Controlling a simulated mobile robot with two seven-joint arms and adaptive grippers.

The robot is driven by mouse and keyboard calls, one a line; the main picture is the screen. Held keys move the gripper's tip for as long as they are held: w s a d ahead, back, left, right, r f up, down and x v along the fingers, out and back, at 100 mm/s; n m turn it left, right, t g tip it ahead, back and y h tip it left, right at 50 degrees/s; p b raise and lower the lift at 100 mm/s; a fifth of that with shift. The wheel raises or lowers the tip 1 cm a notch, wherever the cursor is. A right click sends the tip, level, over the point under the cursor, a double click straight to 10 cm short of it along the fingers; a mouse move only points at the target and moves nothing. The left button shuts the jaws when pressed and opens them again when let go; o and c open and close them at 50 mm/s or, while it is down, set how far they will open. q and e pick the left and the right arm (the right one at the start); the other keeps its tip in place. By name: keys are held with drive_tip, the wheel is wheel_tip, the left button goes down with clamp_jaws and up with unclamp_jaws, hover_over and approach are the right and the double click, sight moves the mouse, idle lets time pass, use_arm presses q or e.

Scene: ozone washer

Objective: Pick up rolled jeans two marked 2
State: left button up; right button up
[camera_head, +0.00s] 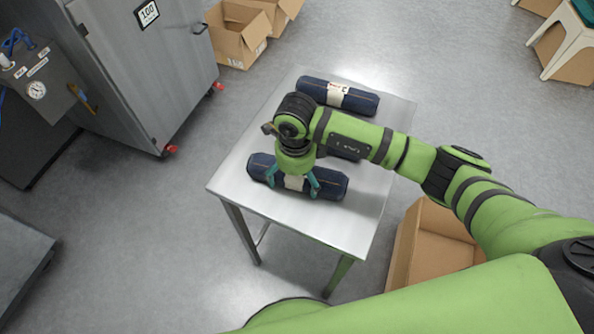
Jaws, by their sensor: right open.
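Three dark blue rolled jeans with pale paper bands lie on a metal table (225,181). The near roll (331,186) is under my right gripper (292,180). The gripper is open, pointing down, with one teal finger toward each side of the roll's pale band. I cannot tell if the fingers touch the roll. The middle roll (346,155) is mostly hidden behind my right arm. The far roll (338,95) lies clear at the back, its label facing up. I cannot read which roll is marked 2. My left gripper is out of view.
A grey metal cabinet (150,75) stands at the left, with a gauge panel (37,85) beside it. Open cardboard boxes (238,35) are at the back and another (437,245) is right of the table. A white stool (560,40) stands far right.

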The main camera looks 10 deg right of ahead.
drive_tip(key=c, duration=1.3)
drive_tip(key=shift+c, duration=0.2)
